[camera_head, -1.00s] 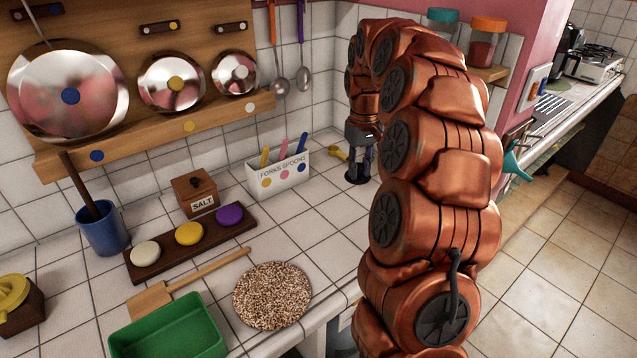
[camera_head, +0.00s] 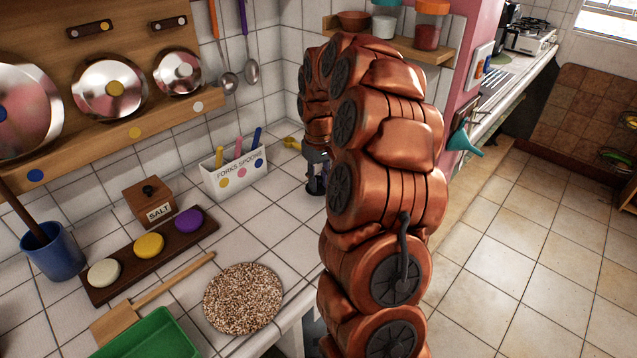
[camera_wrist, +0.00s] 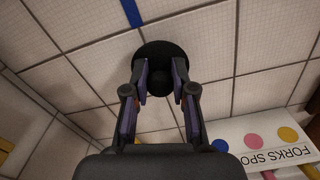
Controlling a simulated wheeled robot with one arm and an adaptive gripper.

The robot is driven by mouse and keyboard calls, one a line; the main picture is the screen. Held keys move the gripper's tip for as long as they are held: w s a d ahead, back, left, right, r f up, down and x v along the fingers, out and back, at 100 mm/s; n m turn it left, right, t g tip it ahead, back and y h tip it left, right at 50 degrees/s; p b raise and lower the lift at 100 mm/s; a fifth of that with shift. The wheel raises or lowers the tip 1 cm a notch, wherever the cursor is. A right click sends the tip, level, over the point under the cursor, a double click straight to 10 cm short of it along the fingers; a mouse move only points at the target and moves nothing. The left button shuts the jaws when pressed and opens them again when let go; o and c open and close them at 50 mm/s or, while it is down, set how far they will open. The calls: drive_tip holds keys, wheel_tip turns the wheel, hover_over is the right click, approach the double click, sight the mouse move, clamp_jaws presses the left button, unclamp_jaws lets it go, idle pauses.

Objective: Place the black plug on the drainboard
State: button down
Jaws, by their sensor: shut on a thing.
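The black plug (camera_wrist: 160,52) is a round dark disc with a knob in the middle, seen in the wrist view. My gripper (camera_wrist: 160,80) is shut on its knob, one finger on each side. In the head view my gripper (camera_head: 317,165) points down over the tiled counter, right of the cutlery box, with the plug's dark edge (camera_head: 316,188) beneath it. I cannot tell whether the plug touches the tiles. The drainboard (camera_head: 495,81) is a ribbed metal surface on the far counter at upper right, beyond the pink wall end. My arm hides part of the counter.
A shelf with jars (camera_head: 428,45) hangs above. A teal funnel (camera_head: 462,143) hangs at the pink wall end (camera_head: 465,85). The floor (camera_head: 540,220) at right is clear.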

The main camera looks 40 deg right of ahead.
sight(318, 179)
drive_tip(key=shift+f, duration=0.85)
drive_tip(key=shift+f, duration=0.15)
drive_tip(key=c, duration=1)
unclamp_jaws()
drive_tip(key=shift+o, duration=0.2)
drive_tip(key=shift+r, duration=0.5)
wheel_tip(318, 179, up, 11)
drive_tip(key=shift+r+b, duration=0.2)
drive_tip(key=shift+b, duration=0.9)
